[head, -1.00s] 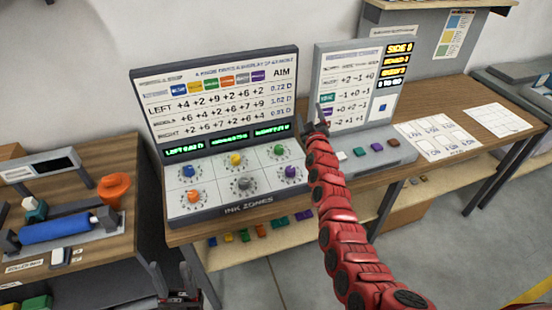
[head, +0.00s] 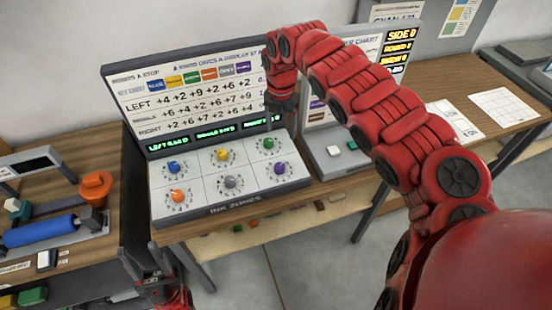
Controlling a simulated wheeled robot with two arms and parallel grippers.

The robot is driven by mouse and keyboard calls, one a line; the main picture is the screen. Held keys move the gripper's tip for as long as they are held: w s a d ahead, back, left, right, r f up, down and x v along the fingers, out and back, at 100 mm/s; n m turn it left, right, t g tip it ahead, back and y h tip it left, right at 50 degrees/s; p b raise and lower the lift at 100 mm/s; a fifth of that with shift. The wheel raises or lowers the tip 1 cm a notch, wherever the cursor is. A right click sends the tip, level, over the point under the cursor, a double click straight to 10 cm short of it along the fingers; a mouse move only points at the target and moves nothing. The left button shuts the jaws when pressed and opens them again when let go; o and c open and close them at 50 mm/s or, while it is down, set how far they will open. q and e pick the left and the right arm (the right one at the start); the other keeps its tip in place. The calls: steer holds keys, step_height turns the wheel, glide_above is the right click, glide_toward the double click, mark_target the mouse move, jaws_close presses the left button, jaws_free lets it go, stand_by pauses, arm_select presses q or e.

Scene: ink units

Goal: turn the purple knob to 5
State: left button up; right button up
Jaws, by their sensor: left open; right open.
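The purple knob (head: 280,168) is at the right end of the front row on the ink zones panel (head: 222,205). Its pointer and dial numbers are too small to read. My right gripper (head: 271,124) points down over the back of the panel, just behind the green knob (head: 268,143) and apart from the purple knob. It is open and empty, its fingertips small and dark. My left gripper (head: 142,268) is low at the front left, off the panel's front edge, open and empty.
Blue (head: 173,168), yellow (head: 221,154), orange (head: 177,196) and grey (head: 231,183) knobs share the panel. An upright display board (head: 190,95) stands behind it. A second console (head: 335,160) is to the right, partly hidden by my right arm. A roller bench (head: 50,232) stands left.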

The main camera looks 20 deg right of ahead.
mark_target(280, 166)
steer(key=f+p, duration=0.4)
steer(key=f, duration=1.1)
steer(key=shift+a, duration=0.2)
steer(key=shift+f+p, duration=0.35)
steer(key=shift+f, duration=0.3)
steer(key=shift+d+f, duration=0.1)
steer(key=shift+f, duration=0.25)
jaws_close()
